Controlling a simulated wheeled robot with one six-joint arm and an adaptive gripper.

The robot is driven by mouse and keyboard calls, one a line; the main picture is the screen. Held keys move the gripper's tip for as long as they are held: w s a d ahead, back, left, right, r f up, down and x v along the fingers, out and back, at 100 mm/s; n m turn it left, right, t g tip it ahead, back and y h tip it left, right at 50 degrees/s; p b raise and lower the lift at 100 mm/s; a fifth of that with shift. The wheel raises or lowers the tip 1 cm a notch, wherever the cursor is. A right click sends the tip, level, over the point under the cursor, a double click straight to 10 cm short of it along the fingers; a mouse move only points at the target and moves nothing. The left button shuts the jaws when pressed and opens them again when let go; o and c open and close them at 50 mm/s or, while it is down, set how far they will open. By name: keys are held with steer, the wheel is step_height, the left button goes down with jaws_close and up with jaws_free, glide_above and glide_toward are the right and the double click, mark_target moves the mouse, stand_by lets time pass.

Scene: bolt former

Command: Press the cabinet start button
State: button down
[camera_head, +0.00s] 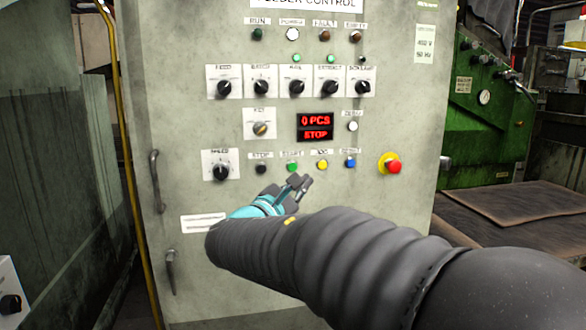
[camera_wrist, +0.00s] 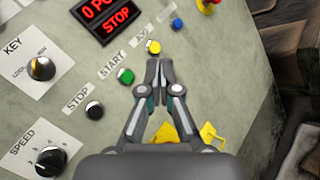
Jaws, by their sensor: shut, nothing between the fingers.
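The green START button (camera_head: 292,167) sits in the lower button row of the grey feeder control cabinet (camera_head: 330,250), between the black STOP button (camera_head: 261,169) and the yellow JOG button (camera_head: 322,165). In the wrist view the green START button (camera_wrist: 126,75) lies left of my fingertips and the yellow JOG button (camera_wrist: 153,46) lies just beyond them. My gripper (camera_head: 303,182) is shut and empty, just below the button row in the head view. It also shows in the wrist view (camera_wrist: 159,63). I cannot tell whether its tips touch the panel. The display (camera_head: 315,127) reads 0 PCS and STOP.
A blue button (camera_head: 350,163) and a red emergency stop (camera_head: 391,165) on yellow sit to the right. Several black knobs, such as the SPEED knob (camera_head: 221,172), stick out from the panel. Door handles (camera_head: 157,182) are at the left. A green machine (camera_head: 480,110) stands right.

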mark_target(293, 171)
steer(key=w+a+p, duration=0.2)
steer(key=w+p, duration=0.1)
steer(key=w, duration=0.5)
steer(key=shift+w+a, duration=0.2)
steer(key=shift+w, duration=0.15)
stand_by(1.4)
steer(key=shift+w+a, duration=0.1)
steer(key=shift+w, duration=0.2)
